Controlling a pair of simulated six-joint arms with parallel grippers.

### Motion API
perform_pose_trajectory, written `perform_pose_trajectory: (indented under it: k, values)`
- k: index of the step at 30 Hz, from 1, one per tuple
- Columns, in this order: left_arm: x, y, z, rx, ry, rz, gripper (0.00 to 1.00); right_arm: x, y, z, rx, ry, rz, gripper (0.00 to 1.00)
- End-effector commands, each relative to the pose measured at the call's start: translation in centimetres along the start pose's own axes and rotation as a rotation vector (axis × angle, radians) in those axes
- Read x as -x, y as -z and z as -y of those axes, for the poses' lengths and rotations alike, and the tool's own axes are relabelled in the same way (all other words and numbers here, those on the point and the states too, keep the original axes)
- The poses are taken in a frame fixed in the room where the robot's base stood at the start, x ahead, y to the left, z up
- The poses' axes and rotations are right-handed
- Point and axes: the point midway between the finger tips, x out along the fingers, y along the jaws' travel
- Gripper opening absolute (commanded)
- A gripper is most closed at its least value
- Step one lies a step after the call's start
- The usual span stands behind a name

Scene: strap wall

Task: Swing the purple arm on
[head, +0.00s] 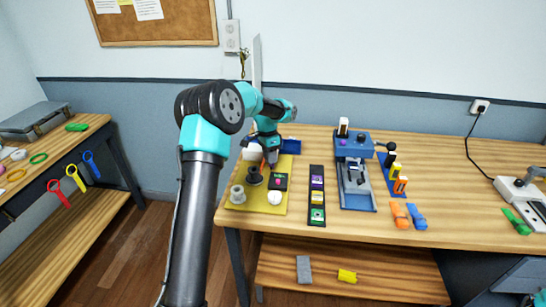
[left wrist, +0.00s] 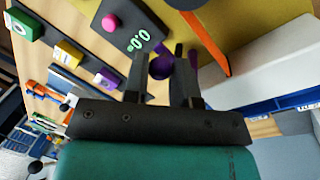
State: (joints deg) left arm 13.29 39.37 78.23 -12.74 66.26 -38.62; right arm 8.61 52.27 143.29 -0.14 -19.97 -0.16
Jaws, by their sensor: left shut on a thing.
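My left gripper (head: 269,162) reaches down over the back of a yellow board (head: 239,206) on the bench. In the left wrist view its two dark fingers (left wrist: 161,82) are shut on a purple piece, the purple arm (left wrist: 160,66), of which a rounded part shows between them. More purple shows just beside the right finger. An orange strip (left wrist: 206,42) stands close by. A dark box (left wrist: 122,25) with a green readout and a pink button sits on the board near the fingers. The rest of the purple arm is hidden by the gripper. My right gripper is out of view.
On the board stand grey and black round parts (head: 238,194) and a white knob (head: 275,198). To the right are a strip of coloured blocks (head: 317,195) and a blue press-like fixture (head: 356,148).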

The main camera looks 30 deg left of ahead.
Motion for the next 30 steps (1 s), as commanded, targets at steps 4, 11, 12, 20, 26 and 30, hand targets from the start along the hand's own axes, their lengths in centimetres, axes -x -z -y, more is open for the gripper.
perform_pose_trajectory:
  k: [4,11,12,20,26,30]
  values:
    - [0.07,-0.31,0.26,-0.082,0.0,0.016,0.01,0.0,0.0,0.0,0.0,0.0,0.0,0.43]
    - [0.12,-0.55,0.48,-0.153,0.001,0.03,0.01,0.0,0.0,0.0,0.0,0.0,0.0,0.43]
    - [0.13,-0.57,0.5,-0.159,0.001,0.031,0.01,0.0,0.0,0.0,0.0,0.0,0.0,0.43]
    - [0.14,-0.61,0.54,-0.166,0.001,0.032,0.01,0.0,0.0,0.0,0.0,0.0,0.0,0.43]
    - [0.15,-0.61,0.55,-0.165,0.002,0.032,0.3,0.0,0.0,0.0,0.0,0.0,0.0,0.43]
    - [0.13,-0.61,0.53,-0.165,0.001,0.032,0.43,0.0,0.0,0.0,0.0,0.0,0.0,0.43]
